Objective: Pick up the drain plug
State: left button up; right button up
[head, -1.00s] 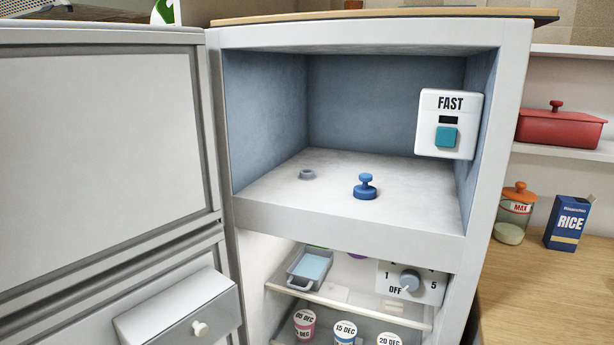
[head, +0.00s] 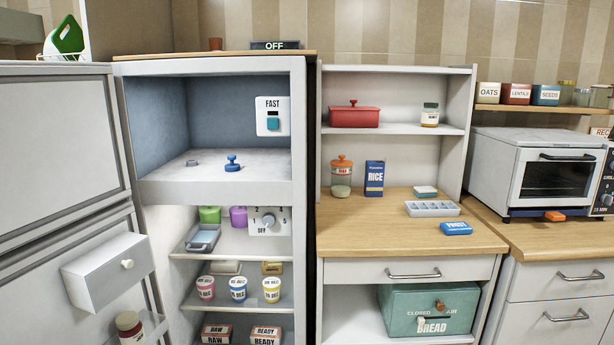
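A blue drain plug (head: 232,163) with a round knob on a wider base stands upright on the pale floor of the open upper compartment (head: 215,181) of the fridge. A small grey ring-like piece (head: 192,163), perhaps the drain hole's rim, is to its left, apart from it. Neither of my grippers shows in the head view.
The open fridge doors (head: 50,140) stand at the left, with a drawer box (head: 108,271) on the lower one. The lower fridge holds pots and trays. A wooden counter (head: 390,236) is to the right.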

aim_at(232, 168)
jog(key=z, duration=0.75)
jog(key=i, duration=1.25)
jog(key=u, duration=0.75)
